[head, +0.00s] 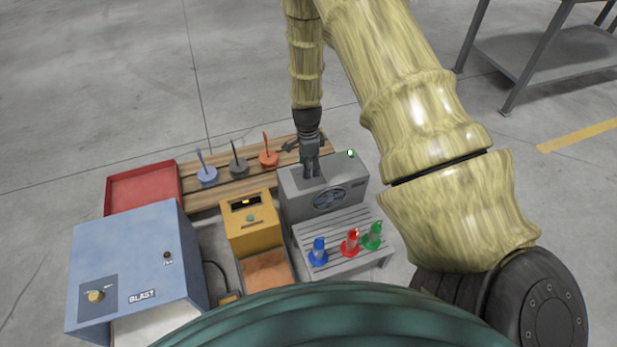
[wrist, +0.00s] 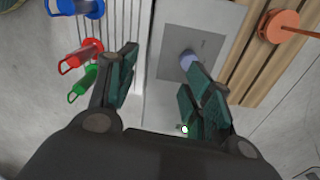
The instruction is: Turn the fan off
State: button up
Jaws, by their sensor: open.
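In the wrist view, the fan's top (wrist: 158,98) carries a darker plate (wrist: 205,42) with a blue-grey knob (wrist: 187,58). My gripper (head: 311,172) is above the fan's top, pointing down. In the wrist view my gripper (wrist: 160,60) is open, its right fingertip beside or over the knob; I cannot tell if they touch.
A yellow box (head: 252,232) and a blue BLAST cabinet (head: 135,262) stand left.

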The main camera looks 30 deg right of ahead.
jog(key=w+d+m+b, duration=0.3)
jog(key=w+m, duration=0.1)
jog(key=w, duration=0.1)
jog(key=shift+y, duration=0.3)
notch_tip(320, 180, down, 10)
jog(key=shift+s+a+r+b, duration=0.15)
jog(key=shift+r+b, duration=0.05)
jog(key=shift+b, duration=1)
jog(key=c, duration=1)
